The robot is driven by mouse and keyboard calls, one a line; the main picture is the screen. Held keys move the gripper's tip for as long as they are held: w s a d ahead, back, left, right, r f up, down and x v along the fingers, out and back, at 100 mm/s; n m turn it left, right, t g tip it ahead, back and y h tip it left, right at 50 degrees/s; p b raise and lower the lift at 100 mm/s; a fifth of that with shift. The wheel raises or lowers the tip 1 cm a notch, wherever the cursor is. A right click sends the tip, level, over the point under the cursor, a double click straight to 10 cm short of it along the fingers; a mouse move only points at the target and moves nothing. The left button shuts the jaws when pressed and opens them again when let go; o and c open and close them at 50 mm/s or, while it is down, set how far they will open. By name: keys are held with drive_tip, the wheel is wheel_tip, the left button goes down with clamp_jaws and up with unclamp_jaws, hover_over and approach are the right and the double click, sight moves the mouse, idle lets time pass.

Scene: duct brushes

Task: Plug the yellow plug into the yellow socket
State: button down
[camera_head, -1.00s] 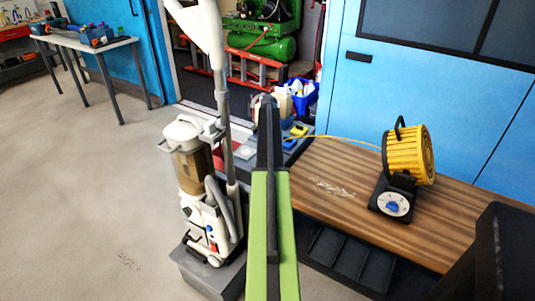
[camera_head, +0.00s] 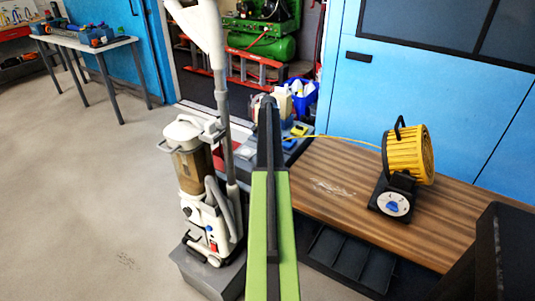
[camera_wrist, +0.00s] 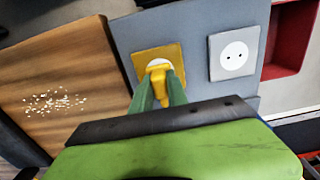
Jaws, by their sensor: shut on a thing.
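My gripper (camera_wrist: 158,88) is shut on the yellow plug (camera_wrist: 158,73), with one green finger on each side of it. The plug is in front of the yellow socket (camera_wrist: 142,63), a square yellow plate with a round white face. It covers the lower part of that face, and the upper rim still shows. I cannot tell whether its pins are in the holes. In the head view my arm hides the gripper and the plug. A small yellow patch (camera_head: 299,130) there lies on the panel beside my arm.
A white socket (camera_wrist: 234,55) is on the same grey panel (camera_wrist: 193,37), right of the yellow one. A yellow cord (camera_head: 345,138) runs to a yellow fan (camera_head: 408,155) on the wooden bench (camera_head: 340,190). A floor-cleaning machine (camera_head: 190,165) stands left of my arm.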

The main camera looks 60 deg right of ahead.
drive_tip(key=shift+f+b, duration=0.65)
drive_tip(key=c, duration=1.2)
unclamp_jaws()
wheel_tip(320, 180, up, 18)
drive_tip(key=p, duration=1.7)
drive_tip(key=shift+f, duration=0.25)
